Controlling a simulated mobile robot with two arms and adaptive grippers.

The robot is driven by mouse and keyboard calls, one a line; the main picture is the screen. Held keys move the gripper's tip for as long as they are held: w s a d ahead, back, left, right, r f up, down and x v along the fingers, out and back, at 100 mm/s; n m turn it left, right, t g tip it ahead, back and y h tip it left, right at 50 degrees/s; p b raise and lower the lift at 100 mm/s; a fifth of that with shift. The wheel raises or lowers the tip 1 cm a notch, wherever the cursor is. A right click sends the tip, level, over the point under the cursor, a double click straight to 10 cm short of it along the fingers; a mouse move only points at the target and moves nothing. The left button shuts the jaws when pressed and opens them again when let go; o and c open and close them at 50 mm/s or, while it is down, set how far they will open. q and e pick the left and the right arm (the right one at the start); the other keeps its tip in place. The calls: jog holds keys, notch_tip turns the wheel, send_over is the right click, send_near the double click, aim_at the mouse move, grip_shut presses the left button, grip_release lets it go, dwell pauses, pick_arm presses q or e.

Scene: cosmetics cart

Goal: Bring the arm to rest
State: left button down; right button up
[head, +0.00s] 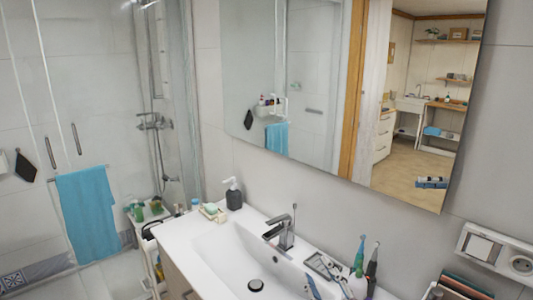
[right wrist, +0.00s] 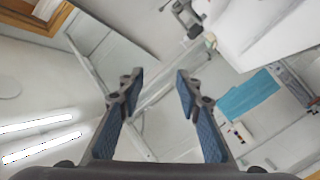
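My right gripper (right wrist: 160,84) shows in the right wrist view with its two dark, blue-padded fingers apart. Nothing is between the fingers. The picture there is strongly tilted, with walls and room fittings behind the fingertips. I cannot clearly make out either gripper in the head view. My left gripper does not show in either view.
The white washbasin (head: 215,258) has a tap (head: 281,232), a dark soap dispenser (head: 233,194) and toothbrushes (head: 359,258). A mirror (head: 315,75) hangs above. A blue towel (head: 87,213) hangs left. A wall socket (head: 521,264) is at right.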

jog(key=s+d+f+m+g+h, duration=0.1)
jog(key=s+d+f+m+g, duration=0.15)
jog(key=f, duration=0.35)
jog(key=s+d+f+m+g+h, duration=0.1)
jog(key=s+d+f+m+g, duration=0.1)
jog(key=s+f, duration=0.3)
jog(key=s+d+f+m+g, duration=0.2)
jog(key=s+f+g, duration=0.2)
jog(key=s+f, duration=0.5)
jog(key=s+d+f+m+g, duration=0.25)
jog(key=s+f+g, duration=0.25)
jog(key=s, duration=0.7)
notch_tip(320, 180, down, 32)
jog(key=s+g+b, duration=0.1)
jog(key=s+b, duration=0.1)
jog(key=b, duration=0.4)
jog(key=s+d+f+b, duration=0.1)
jog(key=s+f+b, duration=0.1)
jog(key=s+f, duration=0.6)
jog(key=s+d+f+g+h+b, duration=0.1)
jog(key=s+f+b, duration=0.1)
jog(key=s+f, duration=0.7)
notch_tip(320, 180, down, 4)
jog(key=shift+s+d+f, duration=0.1)
jog(key=shift+s+d, duration=0.15)
jog(key=shift+d, duration=0.15)
